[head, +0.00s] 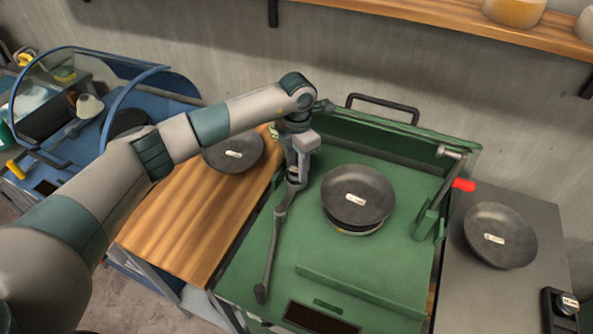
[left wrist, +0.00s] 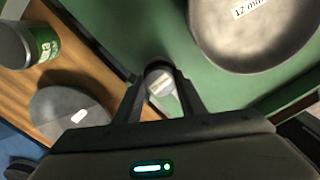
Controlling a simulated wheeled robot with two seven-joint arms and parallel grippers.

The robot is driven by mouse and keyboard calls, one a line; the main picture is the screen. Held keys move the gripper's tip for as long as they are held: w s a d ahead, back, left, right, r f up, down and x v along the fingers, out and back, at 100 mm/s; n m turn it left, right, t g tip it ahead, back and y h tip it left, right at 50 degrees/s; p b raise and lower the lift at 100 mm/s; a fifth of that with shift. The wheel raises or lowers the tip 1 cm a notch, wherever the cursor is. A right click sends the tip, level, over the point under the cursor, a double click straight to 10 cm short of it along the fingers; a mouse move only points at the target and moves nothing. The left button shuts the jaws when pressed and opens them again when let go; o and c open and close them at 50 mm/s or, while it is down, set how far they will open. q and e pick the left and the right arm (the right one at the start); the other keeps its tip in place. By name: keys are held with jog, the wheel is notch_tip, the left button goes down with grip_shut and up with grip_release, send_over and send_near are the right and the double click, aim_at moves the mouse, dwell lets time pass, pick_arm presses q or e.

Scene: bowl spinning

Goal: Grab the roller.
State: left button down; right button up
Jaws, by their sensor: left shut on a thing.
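My left gripper (head: 293,181) is over the left side of the green machine (head: 345,277). Its fingers are shut on a small pale cylindrical part, which I take to be the roller (left wrist: 160,84). In the left wrist view the gripper (left wrist: 161,106) has one finger on each side of this part. In the head view the held part is mostly hidden by the gripper. A long grey-green bar (head: 272,250) runs from just below the gripper toward the machine's front. My right gripper does not show.
A dark round pan (head: 358,190) sits on the machine, right of the gripper. Other discs lie on the wooden table (head: 185,235) and the grey side table (head: 465,300). A wooden shelf (head: 450,17) hangs behind.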

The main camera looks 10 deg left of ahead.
pick_arm(q)
jog(key=shift+r, duration=0.1)
jog(key=shift+w+r+b, duration=0.1)
jog(key=shift+r+b, duration=0.65)
jog(key=shift+r, duration=0.1)
jog(key=shift+d+r+b, duration=0.15)
jog(key=shift+r+b, duration=0.25)
jog(key=shift+r, duration=0.2)
jog(key=shift+d+r+b, duration=0.15)
jog(key=shift+r+b, duration=0.2)
jog(key=shift+r, duration=0.2)
jog(key=s+d+r+b, duration=0.3)
jog(key=d+r, duration=0.4)
jog(key=d, duration=0.3)
jog(key=shift+s+d+b, duration=0.3)
jog(key=shift+s+b, duration=0.05)
jog(key=shift+b, duration=0.45)
jog(key=shift+a+f, duration=0.1)
